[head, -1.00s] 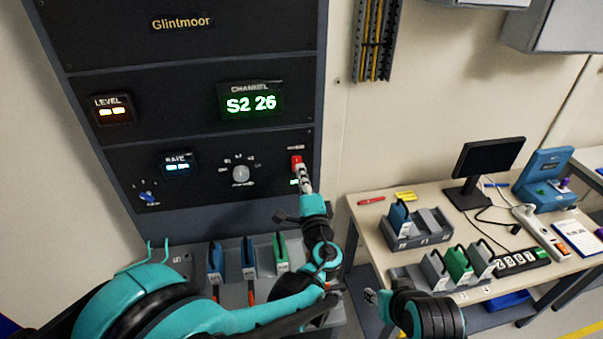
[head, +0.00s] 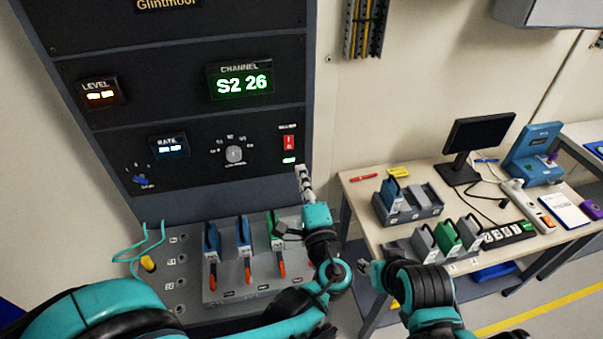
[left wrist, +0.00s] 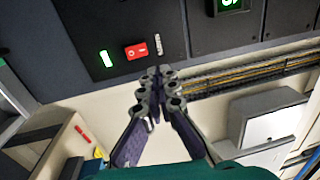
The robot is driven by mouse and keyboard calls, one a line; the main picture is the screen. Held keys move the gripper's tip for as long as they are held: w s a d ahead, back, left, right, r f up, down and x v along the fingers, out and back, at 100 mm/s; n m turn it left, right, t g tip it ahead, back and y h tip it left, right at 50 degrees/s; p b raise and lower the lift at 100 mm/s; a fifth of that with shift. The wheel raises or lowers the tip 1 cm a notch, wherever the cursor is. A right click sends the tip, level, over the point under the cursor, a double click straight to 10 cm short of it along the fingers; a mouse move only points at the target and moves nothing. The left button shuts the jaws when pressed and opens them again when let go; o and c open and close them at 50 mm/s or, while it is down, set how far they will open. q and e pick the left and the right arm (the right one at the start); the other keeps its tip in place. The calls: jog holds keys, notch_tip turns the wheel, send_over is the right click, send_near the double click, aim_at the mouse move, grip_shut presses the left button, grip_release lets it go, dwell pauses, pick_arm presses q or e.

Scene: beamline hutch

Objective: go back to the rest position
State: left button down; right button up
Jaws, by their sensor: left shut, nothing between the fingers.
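My left gripper (head: 304,182) is shut and empty in the head view, just below and right of the red rocker switch (head: 289,142) on the rack panel. It is apart from the switch. In the left wrist view my left gripper (left wrist: 157,73) has its fingertips together, and the red switch (left wrist: 136,51) lies just beyond them with a lit green indicator (left wrist: 106,59) beside it. My right gripper (head: 366,268) shows small at the lower middle of the head view, in front of the table; its jaws are too small to read.
The rack's lower shelf (head: 190,303) holds blue and green modules with orange-red handles below my left arm. A table (head: 362,208) at right carries a grey holder (head: 428,212), several modules, a monitor (head: 480,146) and a blue device (head: 533,153). A cable duct (head: 365,28) runs up the wall.

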pick_arm(q)
jog(key=s+a+f+n+g+y+b, duration=0.15)
jog(key=a+f+n+g, duration=0.3)
jog(key=a, duration=0.45)
jog(key=s+a+f+n+g+b, duration=0.1)
jog(key=s+a+f+n+g, duration=0.25)
jog(key=a+f, duration=0.4)
jog(key=s+a+f+n+g+h+b, duration=0.2)
jog(key=s+n, duration=0.5)
jog(key=s, duration=0.4)
notch_tip(320, 180, down, 2)
jog(key=a+g+h, duration=0.1)
jog(key=h, duration=0.2)
jog(key=shift+s+f+n+g, duration=0.2)
jog(key=shift+s+n+g, duration=0.15)
jog(key=shift+n+g, duration=0.05)
